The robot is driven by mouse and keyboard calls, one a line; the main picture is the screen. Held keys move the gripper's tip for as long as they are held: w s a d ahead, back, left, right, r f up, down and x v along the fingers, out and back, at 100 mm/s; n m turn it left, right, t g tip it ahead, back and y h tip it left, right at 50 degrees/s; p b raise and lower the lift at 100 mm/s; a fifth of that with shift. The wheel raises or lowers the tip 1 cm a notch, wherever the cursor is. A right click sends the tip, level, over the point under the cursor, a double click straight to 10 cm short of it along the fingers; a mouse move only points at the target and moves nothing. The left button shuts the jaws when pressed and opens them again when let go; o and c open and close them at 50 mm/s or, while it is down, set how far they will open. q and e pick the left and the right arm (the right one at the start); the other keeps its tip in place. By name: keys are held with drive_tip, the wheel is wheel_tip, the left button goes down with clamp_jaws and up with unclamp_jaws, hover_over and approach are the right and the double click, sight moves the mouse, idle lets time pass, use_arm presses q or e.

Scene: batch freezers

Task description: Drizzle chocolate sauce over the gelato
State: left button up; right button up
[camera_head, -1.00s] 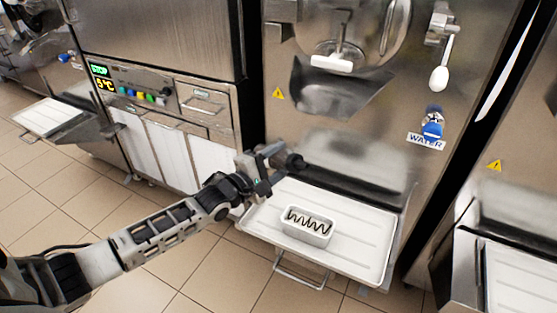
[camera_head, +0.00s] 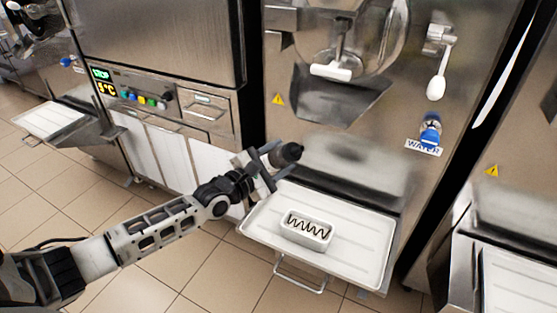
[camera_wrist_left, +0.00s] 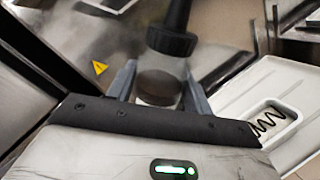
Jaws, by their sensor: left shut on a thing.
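My left gripper (camera_head: 268,166) is shut on a dark sauce bottle (camera_head: 288,153), held above the left back corner of the tray. In the left wrist view the fingers (camera_wrist_left: 158,90) grip the bottle's brown body, and its black top (camera_wrist_left: 172,40) points away from the gripper. A small white tub of gelato (camera_head: 306,236) stands on the white tray (camera_head: 358,250). A dark zigzag line of sauce (camera_head: 307,226) lies across its top. The tub also shows in the left wrist view (camera_wrist_left: 277,118), right of the gripper. The bottle is up and left of the tub. My right gripper is out of view.
A steel batch freezer (camera_head: 340,165) with a chute (camera_head: 325,95) stands behind the tray. A white-handled lever (camera_head: 436,88) and a blue water tap (camera_head: 430,128) are on its front. Another machine's tray (camera_head: 520,285) is at right. The tray around the tub is clear.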

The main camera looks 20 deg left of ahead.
use_arm(q)
drive_tip(key=shift+r+n, duration=0.35)
drive_tip(key=shift+n, duration=0.15)
drive_tip(key=n, duration=0.1)
drive_tip(key=n+b, duration=0.1)
drive_tip(key=n, duration=0.1)
drive_tip(key=shift+r, duration=0.3)
drive_tip(key=shift+r+n, duration=0.2)
drive_tip(key=shift+n, duration=0.9)
drive_tip(key=n, duration=0.1)
drive_tip(key=r+n, duration=0.1)
drive_tip(key=n, duration=0.1)
